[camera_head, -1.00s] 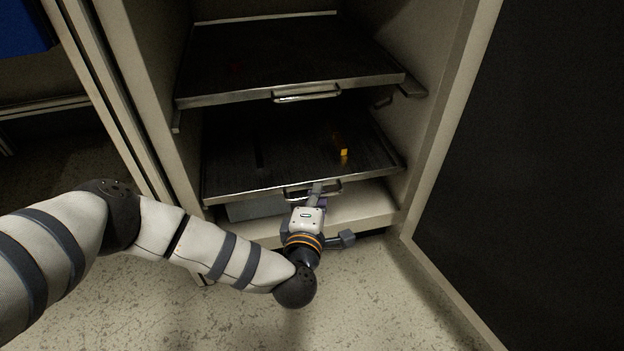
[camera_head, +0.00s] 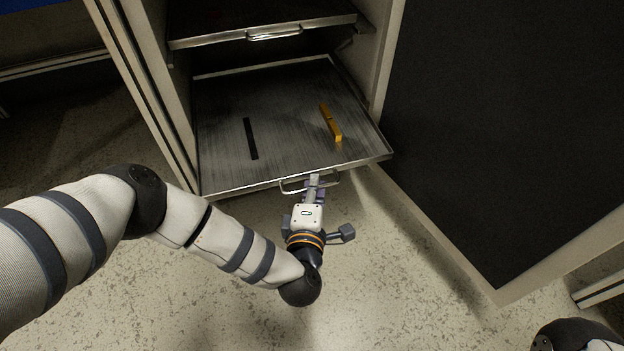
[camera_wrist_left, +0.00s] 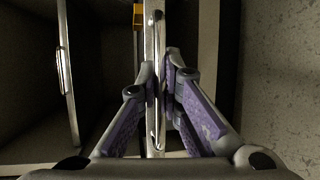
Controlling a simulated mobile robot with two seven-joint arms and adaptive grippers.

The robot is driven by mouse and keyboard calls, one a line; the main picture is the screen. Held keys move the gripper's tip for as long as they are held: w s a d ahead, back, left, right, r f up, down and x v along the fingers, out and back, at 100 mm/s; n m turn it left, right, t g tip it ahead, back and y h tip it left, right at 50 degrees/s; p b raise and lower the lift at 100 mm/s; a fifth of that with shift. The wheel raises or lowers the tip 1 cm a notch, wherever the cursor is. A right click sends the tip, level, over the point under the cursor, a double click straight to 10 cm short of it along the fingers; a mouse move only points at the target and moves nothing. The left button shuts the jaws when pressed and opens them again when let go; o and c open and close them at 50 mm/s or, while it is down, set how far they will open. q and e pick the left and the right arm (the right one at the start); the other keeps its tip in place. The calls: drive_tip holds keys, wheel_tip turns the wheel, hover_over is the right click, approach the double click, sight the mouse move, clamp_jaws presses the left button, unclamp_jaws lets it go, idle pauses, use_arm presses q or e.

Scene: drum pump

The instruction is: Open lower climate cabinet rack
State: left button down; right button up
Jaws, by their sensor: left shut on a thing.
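The lower rack (camera_head: 218,128) is a flat metal tray pulled well out of the climate cabinet (camera_head: 164,82). Its wire handle (camera_head: 292,188) is on the front edge. My left gripper (camera_head: 314,181) is shut on this handle. In the left wrist view the fingers (camera_wrist_left: 162,90) close on either side of the metal handle (camera_wrist_left: 154,60). A yellow bar (camera_head: 330,122) and a thin black bar (camera_head: 250,138) lie on the rack. The upper rack (camera_head: 215,30) with its own handle (camera_head: 274,34) sits further in. My right gripper is not in view.
The dark cabinet door (camera_head: 490,130) stands open on the right, close to the rack's right corner. Speckled floor (camera_head: 410,290) in front is clear. Another cabinet or shelf (camera_head: 60,68) stands at the left.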

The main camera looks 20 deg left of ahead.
use_arm(q)
drive_tip(key=shift+s+d, duration=0.25)
drive_tip(key=c, duration=1.7)
unclamp_jaws()
drive_tip(key=v, duration=1.2)
drive_tip(key=shift+r, duration=0.1)
drive_tip(key=shift+r, duration=0.1)
